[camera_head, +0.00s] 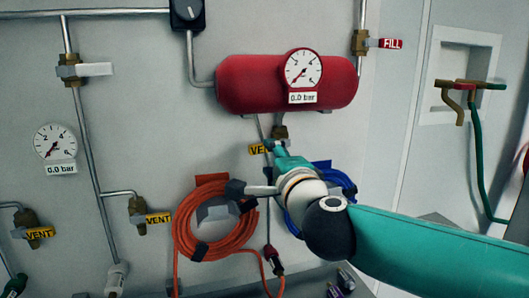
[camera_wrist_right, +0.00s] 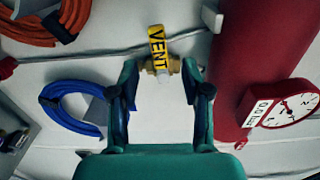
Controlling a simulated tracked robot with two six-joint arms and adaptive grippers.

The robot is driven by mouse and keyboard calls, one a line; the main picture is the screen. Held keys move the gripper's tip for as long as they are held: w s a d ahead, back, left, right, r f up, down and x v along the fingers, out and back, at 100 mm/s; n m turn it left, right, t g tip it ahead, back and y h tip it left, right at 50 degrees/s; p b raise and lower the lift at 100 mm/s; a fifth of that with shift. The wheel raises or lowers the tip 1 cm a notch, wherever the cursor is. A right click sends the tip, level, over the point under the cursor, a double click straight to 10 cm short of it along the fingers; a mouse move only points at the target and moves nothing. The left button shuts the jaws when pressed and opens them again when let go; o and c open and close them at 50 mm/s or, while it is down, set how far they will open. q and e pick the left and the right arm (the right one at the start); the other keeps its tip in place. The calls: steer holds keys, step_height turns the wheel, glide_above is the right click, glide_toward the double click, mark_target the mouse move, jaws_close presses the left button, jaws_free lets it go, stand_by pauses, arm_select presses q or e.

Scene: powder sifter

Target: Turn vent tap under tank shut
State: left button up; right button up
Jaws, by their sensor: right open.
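The red tank (camera_head: 240,86) hangs on the wall in the head view, and its side also shows in the right wrist view (camera_wrist_right: 275,55). Under it is the vent tap, with a brass body (camera_head: 281,132) and a yellow VENT handle (camera_head: 257,150). In the right wrist view the yellow handle (camera_wrist_right: 157,42) points away from the palm, with brass (camera_wrist_right: 174,66) at its near end. My right gripper (camera_wrist_right: 160,72) is open, with one finger on each side of the tap's near end. Contact cannot be told. In the head view my right gripper (camera_head: 273,150) partly covers the tap. My left gripper is out of view.
The tank gauge (camera_head: 303,70) reads 0.0 bar. An orange hose coil (camera_head: 182,225) and a blue coil (camera_head: 345,180) hang below. Other VENT taps (camera_head: 140,212) (camera_head: 28,228) are at left, and a red FILL tap (camera_head: 390,43) at upper right.

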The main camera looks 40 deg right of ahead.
steer(key=shift+v, duration=2.25)
